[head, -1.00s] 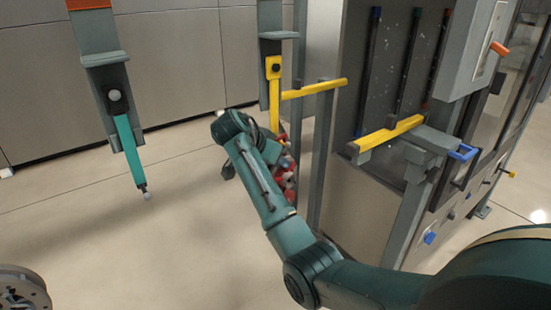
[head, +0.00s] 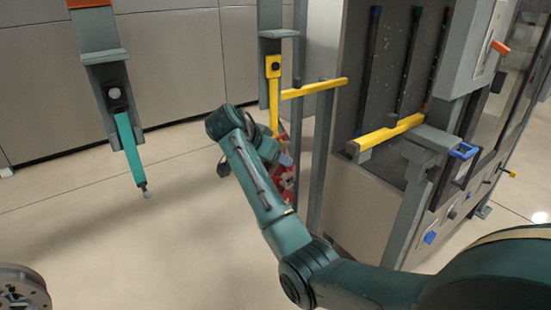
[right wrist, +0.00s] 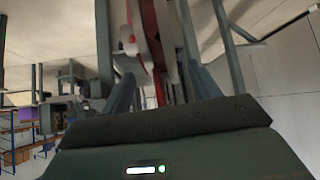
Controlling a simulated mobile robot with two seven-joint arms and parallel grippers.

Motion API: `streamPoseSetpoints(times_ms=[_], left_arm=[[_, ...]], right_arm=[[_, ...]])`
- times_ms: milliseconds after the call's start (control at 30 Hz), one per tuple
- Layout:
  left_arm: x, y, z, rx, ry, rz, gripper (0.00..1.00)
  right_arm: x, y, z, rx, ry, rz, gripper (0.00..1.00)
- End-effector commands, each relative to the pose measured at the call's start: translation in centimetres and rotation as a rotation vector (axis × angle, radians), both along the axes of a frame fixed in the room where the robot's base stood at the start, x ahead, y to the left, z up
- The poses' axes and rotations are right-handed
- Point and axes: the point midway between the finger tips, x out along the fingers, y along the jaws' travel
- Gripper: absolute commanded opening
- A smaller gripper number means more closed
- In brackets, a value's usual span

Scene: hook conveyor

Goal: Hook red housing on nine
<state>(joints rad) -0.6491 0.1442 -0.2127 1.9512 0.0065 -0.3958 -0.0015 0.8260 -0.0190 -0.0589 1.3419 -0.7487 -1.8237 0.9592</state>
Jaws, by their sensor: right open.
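The red housing (head: 287,182) is partly hidden behind my right forearm in the head view, just below the yellow hook (head: 274,95). Whether it hangs on that hook cannot be seen. In the right wrist view a red part (right wrist: 152,45) with pale pieces beside it runs up between the fingers. My right gripper (right wrist: 163,88) is open, with one finger on each side of that red part. Whether either finger touches it is unclear. My left gripper is not in view.
A teal hook (head: 130,145) hangs free at the left. A grey post with a yellow bar (head: 315,88) stands close right of my right wrist. The grey machine (head: 405,110) with another yellow bar (head: 390,134) fills the right. Open floor lies at the lower left.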

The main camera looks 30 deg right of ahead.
Motion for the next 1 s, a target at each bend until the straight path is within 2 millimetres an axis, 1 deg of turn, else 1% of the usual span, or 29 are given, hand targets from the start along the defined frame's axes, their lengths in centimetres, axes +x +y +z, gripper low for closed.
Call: streamPoseSetpoints(times_ms=[133,300,500,600,767,867,967,1000], left_arm=[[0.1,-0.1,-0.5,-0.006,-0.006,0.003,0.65],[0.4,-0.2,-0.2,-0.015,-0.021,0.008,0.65],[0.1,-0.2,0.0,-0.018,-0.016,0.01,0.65],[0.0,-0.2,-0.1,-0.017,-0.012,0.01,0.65],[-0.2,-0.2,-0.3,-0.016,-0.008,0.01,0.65],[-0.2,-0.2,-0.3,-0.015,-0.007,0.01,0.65],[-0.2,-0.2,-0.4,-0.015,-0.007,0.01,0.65],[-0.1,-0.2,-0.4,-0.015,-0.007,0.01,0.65]], right_arm=[[-0.6,2.2,2.2,0.001,-0.009,0.003,0.61],[-1.5,4.8,5.0,0.001,-0.009,0.002,0.61],[-2.3,7.0,7.5,0.002,-0.008,0.004,0.61],[-2.5,7.5,8.1,0.0,-0.007,0.0,0.61],[-2.6,7.7,8.4,-0.002,-0.006,-0.001,0.61],[-2.7,7.6,7.7,-0.001,0.002,0.009,0.61],[-3.2,7.1,5.0,0.01,0.041,0.056,0.61],[-3.6,6.9,3.2,0.017,0.065,0.089,0.61]])
